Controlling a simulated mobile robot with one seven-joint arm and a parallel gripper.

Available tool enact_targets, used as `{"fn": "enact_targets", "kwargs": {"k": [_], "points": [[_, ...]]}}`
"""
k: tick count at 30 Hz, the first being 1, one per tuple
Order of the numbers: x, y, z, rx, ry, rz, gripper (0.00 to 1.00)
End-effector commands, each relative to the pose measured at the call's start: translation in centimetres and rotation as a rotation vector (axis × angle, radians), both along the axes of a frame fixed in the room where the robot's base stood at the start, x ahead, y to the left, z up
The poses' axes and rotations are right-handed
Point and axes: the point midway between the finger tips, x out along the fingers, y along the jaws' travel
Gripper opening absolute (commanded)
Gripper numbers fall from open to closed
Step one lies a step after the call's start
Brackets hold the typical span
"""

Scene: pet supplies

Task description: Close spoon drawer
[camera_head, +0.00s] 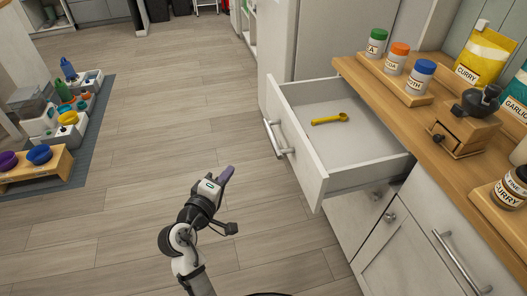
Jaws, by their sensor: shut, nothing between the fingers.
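The spoon drawer (307,176) is pulled well out from under the wooden counter, on the right half of the head view. Its front panel with a silver bar handle (275,139) faces left. A yellow spoon (329,119) lies on the pale drawer floor. My gripper (226,175) is to the left of the drawer front and apart from it, pointing up in the picture. The inner right corner of the drawer lies under the counter edge.
The wooden counter (400,109) holds jars, a grinder (466,120) and a yellow curry bag (480,57). Cabinet doors with handles are below the drawer. Pet bowls and feeders stand on a grey mat (88,130) at left. The wooden floor between is clear.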

Motion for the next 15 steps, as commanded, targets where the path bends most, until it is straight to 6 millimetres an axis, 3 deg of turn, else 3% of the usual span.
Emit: {"fn": "enact_targets", "kwargs": {"k": [3, 7, 15], "points": [[-0.8, -2.3, -1.8, -0.062, 0.056, -0.086, 0.00], [-0.1, -3.0, -2.0, -0.072, 0.062, -0.100, 0.00], [4.6, -5.2, -2.4, -0.068, 0.059, -0.099, 0.00]]}}
